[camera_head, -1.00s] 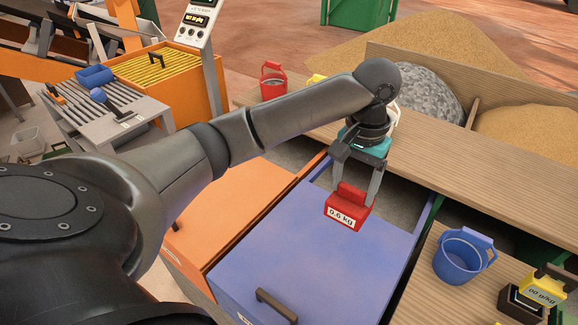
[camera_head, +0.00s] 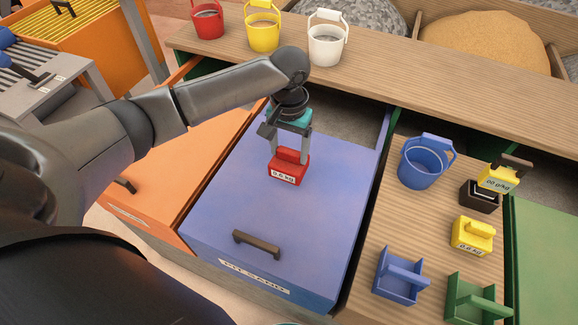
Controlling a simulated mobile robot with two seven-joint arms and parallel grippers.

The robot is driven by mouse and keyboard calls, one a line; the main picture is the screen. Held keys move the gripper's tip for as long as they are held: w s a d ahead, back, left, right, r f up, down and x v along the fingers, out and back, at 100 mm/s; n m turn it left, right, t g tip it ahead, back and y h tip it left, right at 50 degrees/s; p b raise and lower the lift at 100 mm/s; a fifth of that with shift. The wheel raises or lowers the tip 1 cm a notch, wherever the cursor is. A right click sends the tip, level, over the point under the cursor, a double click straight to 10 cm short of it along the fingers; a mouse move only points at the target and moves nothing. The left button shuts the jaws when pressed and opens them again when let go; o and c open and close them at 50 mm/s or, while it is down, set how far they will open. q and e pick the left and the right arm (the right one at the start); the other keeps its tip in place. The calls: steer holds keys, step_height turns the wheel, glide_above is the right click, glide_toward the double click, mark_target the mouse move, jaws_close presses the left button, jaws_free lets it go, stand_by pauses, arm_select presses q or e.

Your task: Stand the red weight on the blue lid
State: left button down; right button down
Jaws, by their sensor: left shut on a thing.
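The red weight (camera_head: 287,172), marked 0.6 kg, is upright over the blue lid (camera_head: 300,220), toward its back edge. My left gripper (camera_head: 290,153) comes down from above and is shut on the weight's handle. The weight's underside looks at or very near the lid's surface; I cannot tell whether it touches. The blue lid has a dark handle (camera_head: 257,243) at its front, and an opening shows behind its back edge. My right gripper is not in view.
An orange lid (camera_head: 175,170) lies to the left and a green one (camera_head: 545,240) to the right. The wooden strip between holds a blue bucket (camera_head: 422,170), a yellow weight (camera_head: 472,236) and scoops. Red, yellow and white buckets stand on the back ledge. The lid's front is clear.

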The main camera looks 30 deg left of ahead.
mark_target(289, 165)
arm_select(q)
step_height(289, 165, down, 5)
steer(key=shift+f+b, duration=0.15)
steer(key=shift+b, duration=0.5)
steer(key=shift+f, duration=0.1)
steer(key=shift+f, duration=0.1)
jaws_free()
steer(key=shift+f, duration=0.1)
step_height(289, 165, up, 12)
steer(key=p, duration=0.2)
steer(key=shift+r+p, duration=0.2)
steer(key=shift+p, duration=0.2)
